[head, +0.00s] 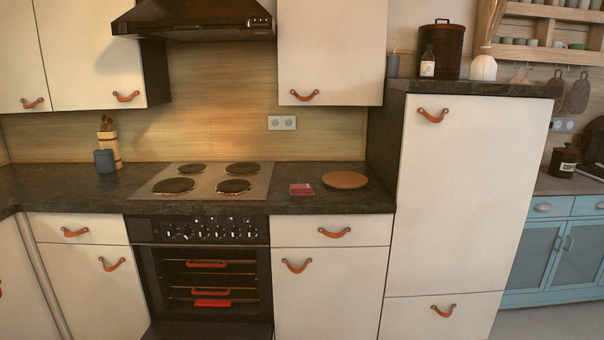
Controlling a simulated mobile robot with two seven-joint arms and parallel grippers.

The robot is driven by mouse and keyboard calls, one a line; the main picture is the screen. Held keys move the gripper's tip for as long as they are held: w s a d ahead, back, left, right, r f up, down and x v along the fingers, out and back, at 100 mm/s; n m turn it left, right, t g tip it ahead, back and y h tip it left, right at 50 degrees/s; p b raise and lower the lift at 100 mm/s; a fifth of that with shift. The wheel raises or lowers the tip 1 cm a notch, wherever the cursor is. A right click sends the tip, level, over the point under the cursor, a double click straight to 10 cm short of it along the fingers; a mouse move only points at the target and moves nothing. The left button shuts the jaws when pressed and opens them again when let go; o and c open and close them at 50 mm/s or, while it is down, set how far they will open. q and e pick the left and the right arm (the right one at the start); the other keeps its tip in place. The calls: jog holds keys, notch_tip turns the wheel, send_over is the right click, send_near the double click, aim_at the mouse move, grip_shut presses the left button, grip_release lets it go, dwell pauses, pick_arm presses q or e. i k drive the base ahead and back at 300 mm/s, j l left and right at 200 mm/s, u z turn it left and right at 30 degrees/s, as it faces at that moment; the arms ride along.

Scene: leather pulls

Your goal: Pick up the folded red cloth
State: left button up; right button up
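In the head view, a small folded red cloth (301,190) lies flat on the dark countertop. It sits just right of the stove top (205,181) and left of a round wooden board (345,180), apart from the board. Neither of my grippers shows in this view.
The dark counter (330,203) has a bare strip along its front edge. A grey cup (104,161) and a wooden utensil holder (110,148) stand far left. The oven (205,280) below the stove appears open. A tall cabinet (455,190) rises right of the board. A range hood (195,20) hangs above.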

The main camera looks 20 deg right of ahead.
aim_at(306, 190)
jog(key=i+l+u, duration=0.1)
jog(key=i+l, duration=0.15)
jog(key=i+l+u, duration=0.1)
jog(key=i+l, duration=0.2)
jog(key=l, duration=0.2)
jog(key=i+l+u, duration=0.1)
jog(key=l, duration=0.35)
jog(key=i+l+u, duration=0.15)
jog(key=i+l, duration=0.2)
jog(key=l, duration=0.1)
